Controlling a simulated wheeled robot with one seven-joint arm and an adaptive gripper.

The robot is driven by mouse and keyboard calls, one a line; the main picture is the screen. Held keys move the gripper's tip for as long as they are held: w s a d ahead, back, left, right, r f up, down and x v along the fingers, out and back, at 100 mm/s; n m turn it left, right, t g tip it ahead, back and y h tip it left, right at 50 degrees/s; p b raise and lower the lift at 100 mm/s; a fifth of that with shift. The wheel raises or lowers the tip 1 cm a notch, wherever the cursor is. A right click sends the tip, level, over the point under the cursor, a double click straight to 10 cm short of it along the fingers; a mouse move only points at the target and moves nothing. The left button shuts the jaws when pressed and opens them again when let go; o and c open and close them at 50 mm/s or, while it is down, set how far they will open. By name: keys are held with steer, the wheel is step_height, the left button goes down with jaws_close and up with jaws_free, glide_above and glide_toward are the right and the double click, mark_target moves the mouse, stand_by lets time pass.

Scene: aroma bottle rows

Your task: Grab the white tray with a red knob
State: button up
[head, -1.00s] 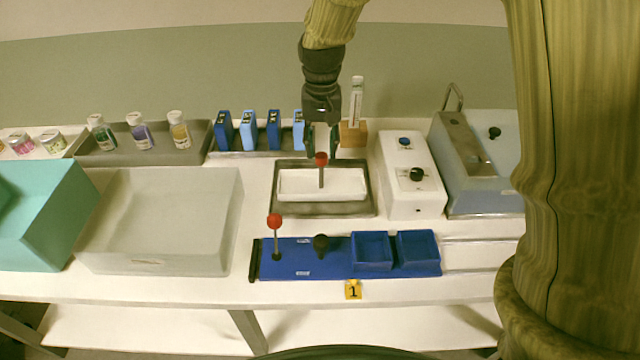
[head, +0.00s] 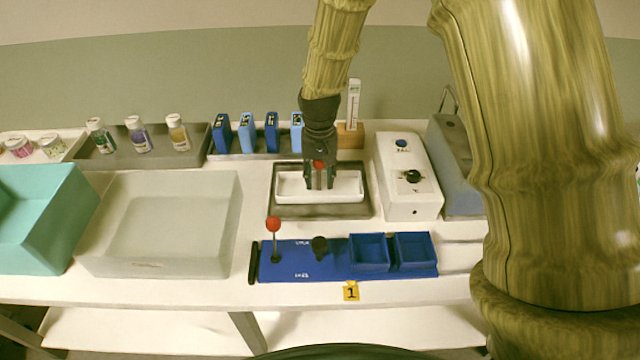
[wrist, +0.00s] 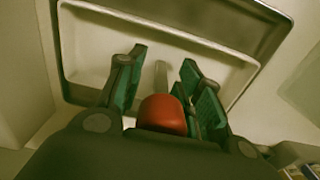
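The white tray (head: 345,188) sits inside a grey shallow holder (head: 290,211) in the middle of the table. A post with a red knob (head: 319,165) stands up from the tray. My gripper (head: 319,186) points down over the tray, with its fingers on either side of the post. In the wrist view the red knob (wrist: 163,114) lies between the two green-padded fingers (wrist: 165,82). The fingers are apart, with gaps beside the post. The white tray also shows behind them (wrist: 90,55).
A second red-knobbed post (head: 274,225) stands on a blue board (head: 290,262) in front. A white box with dials (head: 405,195) is close on the right. Blue boxes (head: 246,133) and a wooden block with a thermometer (head: 350,136) stand behind. A large pale bin (head: 160,220) lies left.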

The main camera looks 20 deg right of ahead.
steer(key=shift+f, duration=0.25)
jaws_close()
steer(key=shift+r, duration=0.1)
